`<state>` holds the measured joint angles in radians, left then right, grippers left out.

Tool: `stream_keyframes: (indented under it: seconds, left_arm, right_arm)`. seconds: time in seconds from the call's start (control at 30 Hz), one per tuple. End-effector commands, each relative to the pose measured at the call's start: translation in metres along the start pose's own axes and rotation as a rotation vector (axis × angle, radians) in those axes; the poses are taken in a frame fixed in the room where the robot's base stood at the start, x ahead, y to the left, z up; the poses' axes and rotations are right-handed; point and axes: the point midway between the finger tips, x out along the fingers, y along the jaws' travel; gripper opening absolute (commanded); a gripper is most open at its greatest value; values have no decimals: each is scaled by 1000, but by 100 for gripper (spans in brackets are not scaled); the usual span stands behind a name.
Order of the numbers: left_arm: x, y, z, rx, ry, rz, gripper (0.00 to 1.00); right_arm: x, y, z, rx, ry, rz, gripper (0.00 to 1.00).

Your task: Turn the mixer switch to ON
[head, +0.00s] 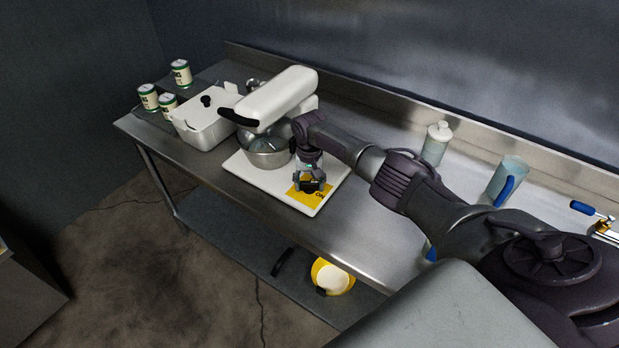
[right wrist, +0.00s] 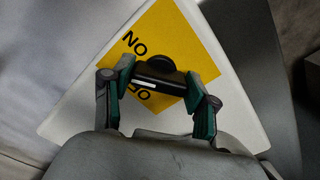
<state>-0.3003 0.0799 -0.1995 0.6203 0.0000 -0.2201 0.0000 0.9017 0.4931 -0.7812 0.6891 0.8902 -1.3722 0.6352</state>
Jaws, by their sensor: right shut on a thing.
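The white stand mixer (head: 277,97) stands on a white base (head: 250,172) with a metal bowl (head: 266,152) under its head. A yellow label patch (head: 298,198) is at the base's front right corner. It also shows in the right wrist view (right wrist: 190,40), with ON lettering upside down and a second word partly hidden. The black switch (right wrist: 160,69) sits on this patch between the two words. My right gripper (head: 312,182) points down over the patch. In the right wrist view its fingers (right wrist: 164,76) are shut on the switch from both sides. My left gripper is out of view.
A white lidded container (head: 203,125) and several cans (head: 181,73) stand left of the mixer. A white bottle (head: 436,143) and a bluish jug (head: 507,180) are to the right, behind my arm. A yellow object (head: 333,277) is on the lower shelf.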

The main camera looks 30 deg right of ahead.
Motion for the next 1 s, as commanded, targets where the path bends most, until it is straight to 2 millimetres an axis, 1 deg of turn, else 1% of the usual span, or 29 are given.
stream_keyframes:
  seconds: [0.03,0.1,0.5,0.73,1.0]
  left_arm:
    - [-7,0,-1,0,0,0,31]
    - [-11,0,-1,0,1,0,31]
    - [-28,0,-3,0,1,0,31]
    - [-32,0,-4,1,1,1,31]
    - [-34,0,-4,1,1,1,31]
  right_arm:
    - [-4,-1,0,44,0,-2,23]
    - [-4,0,0,111,1,-1,23]
    - [-2,0,-1,429,3,-2,23]
    - [-2,0,-1,536,4,0,23]
    - [-2,0,-2,585,7,-1,23]
